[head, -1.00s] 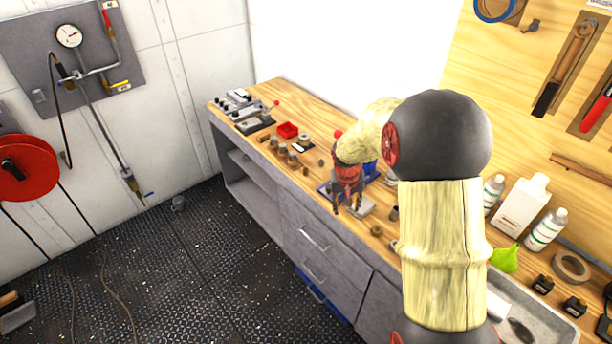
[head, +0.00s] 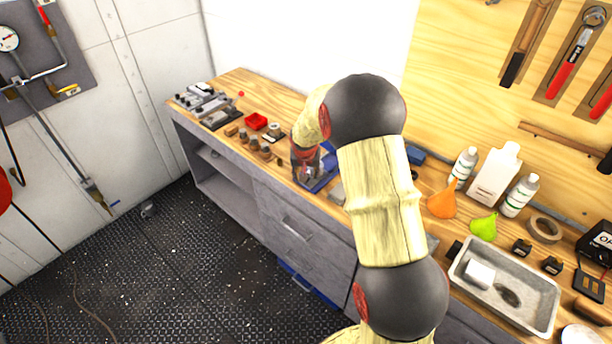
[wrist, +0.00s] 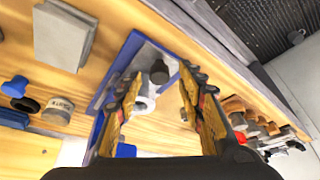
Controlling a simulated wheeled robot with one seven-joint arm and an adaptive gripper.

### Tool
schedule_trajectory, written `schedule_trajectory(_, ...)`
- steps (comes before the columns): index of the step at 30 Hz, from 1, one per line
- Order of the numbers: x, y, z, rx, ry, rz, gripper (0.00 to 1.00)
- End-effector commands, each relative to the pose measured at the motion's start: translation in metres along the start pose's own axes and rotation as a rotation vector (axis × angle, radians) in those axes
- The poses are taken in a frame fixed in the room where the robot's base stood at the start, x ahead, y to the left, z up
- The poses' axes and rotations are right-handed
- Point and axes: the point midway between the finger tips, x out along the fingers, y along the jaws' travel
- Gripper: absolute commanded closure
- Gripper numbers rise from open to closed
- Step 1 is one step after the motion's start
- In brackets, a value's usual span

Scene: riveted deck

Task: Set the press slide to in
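A blue-framed fixture (head: 322,183), which looks like the press, stands on the wooden bench, partly hidden by my arm and gripper. In the wrist view its blue frame (wrist: 106,75) surrounds a pale grey plate that carries a dark round knob (wrist: 158,72) and a white round part (wrist: 144,103). I cannot tell whether the slide is in or out. My gripper (head: 306,178) points down at the fixture. In the wrist view my gripper (wrist: 161,77) is open, with the knob showing between its fingertips; I cannot tell whether they touch it.
A grey block (wrist: 65,36) lies beside the fixture.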

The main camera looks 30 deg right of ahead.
Motion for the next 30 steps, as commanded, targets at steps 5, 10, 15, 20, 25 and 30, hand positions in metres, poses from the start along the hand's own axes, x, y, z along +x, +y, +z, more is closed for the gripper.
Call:
schedule_trajectory(5,0.0072,-0.0001,-0.0006,0.0,0.001,0.0,0.61)
schedule_trajectory(10,0.007,-0.0002,-0.0008,0.0,0.001,0.0,0.61)
schedule_trajectory(15,0.0069,-0.0002,-0.0007,0.0,0.001,0.0,0.69)
schedule_trajectory(20,0.0069,-0.0002,-0.0006,0.0,0.001,0.0,0.78)
schedule_trajectory(25,0.0068,-0.0002,-0.0006,0.0,0.001,0.0,0.87)
schedule_trajectory(30,0.0068,-0.0002,-0.0005,0.0,0.001,0.0,0.97)
